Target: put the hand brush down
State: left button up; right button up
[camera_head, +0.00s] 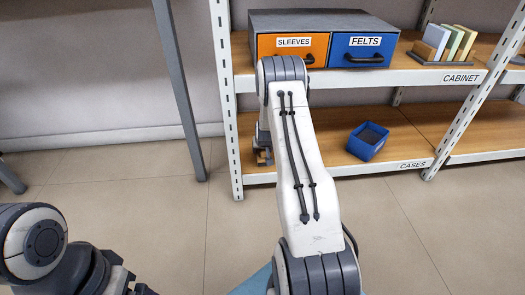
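I cannot make out a hand brush for certain. My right arm reaches forward from the bottom to the left end of the shelf's lower board, labelled CASES (412,165). Its gripper (263,153) is mostly hidden behind the arm, beside the left upright. A small brown bit shows at its tip; I cannot tell whether it is part of a brush or of something else. My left gripper (138,289) is at the bottom left, cut off by the frame edge, low and away from the shelf.
The upper board, labelled CABINET (461,78), carries an orange SLEEVES drawer (292,47), a blue FELTS drawer (363,50) and a rack of upright boards (443,43). A blue open box (367,141) stands on the lower board, right of my arm. A grey post (181,90) stands left of the shelf.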

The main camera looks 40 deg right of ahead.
jog(key=o, duration=1.2)
jog(key=shift+f, duration=0.1)
jog(key=shift+r, duration=0.25)
jog(key=p+v, duration=0.6)
jog(key=v, duration=0.4)
jog(key=shift+s+r+p, duration=0.1)
jog(key=shift+r+p, duration=0.25)
jog(key=shift+s+a+r, duration=0.3)
jog(key=shift+s+r, duration=0.05)
jog(key=shift+r, duration=0.05)
jog(key=shift+f, duration=0.1)
